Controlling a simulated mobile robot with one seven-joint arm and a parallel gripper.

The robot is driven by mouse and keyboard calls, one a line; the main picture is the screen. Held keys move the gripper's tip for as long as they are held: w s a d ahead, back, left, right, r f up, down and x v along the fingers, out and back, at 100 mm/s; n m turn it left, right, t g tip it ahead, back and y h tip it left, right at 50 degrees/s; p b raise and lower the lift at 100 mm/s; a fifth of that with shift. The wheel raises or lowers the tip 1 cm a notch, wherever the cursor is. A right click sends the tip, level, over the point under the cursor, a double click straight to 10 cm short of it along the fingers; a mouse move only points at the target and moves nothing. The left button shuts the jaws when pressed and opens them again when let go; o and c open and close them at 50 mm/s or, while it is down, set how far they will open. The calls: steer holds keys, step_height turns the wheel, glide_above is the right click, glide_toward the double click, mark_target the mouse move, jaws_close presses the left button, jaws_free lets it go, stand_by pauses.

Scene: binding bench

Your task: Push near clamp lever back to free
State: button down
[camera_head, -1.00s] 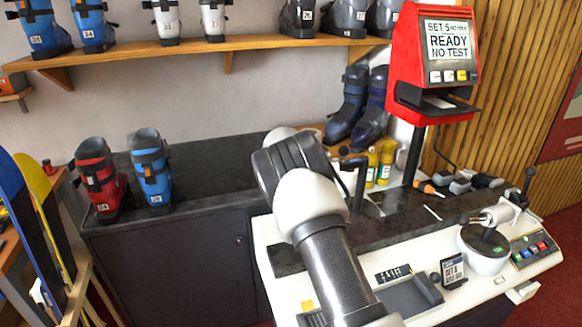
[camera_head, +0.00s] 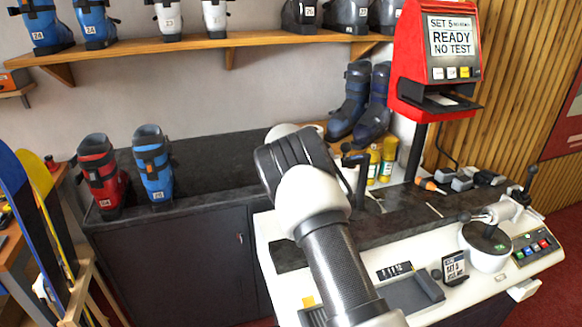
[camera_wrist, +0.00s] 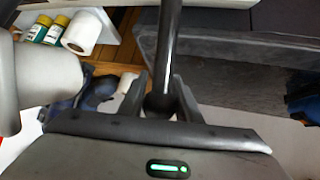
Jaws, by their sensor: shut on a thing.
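The near clamp lever shows in the wrist view as a dark rod (camera_wrist: 168,45) ending in a round knob (camera_wrist: 160,104). My gripper (camera_wrist: 162,95) is shut on this knob, with one finger on each side. In the head view a dark upright lever (camera_head: 360,186) stands just right of my arm, on the dark strip of the bench. My arm hides much of the area around it, and my fingers cannot be made out clearly there.
Yellow bottles (camera_head: 387,158) and dark boots (camera_head: 352,100) stand behind the lever. A red display unit (camera_head: 436,60) reads "READY NO TEST". A white round fixture (camera_head: 486,246) and button panel (camera_head: 533,249) are at right. The dark counter (camera_head: 225,165) at left is mostly clear.

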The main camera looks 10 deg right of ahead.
steer(key=shift+s+f, duration=0.25)
steer(key=shift+f, duration=0.35)
steer(key=shift+s+f, duration=0.25)
steer(key=shift+f, duration=0.3)
steer(key=c, duration=1.4)
jaws_free()
steer(key=shift+w, duration=0.1)
steer(key=shift+o, duration=0.5)
steer(key=shift+w+r, duration=0.1)
steer(key=shift+r, duration=0.35)
steer(key=v, duration=1.7)
steer(key=shift+r+b, duration=0.15)
steer(key=shift+b, duration=0.25)
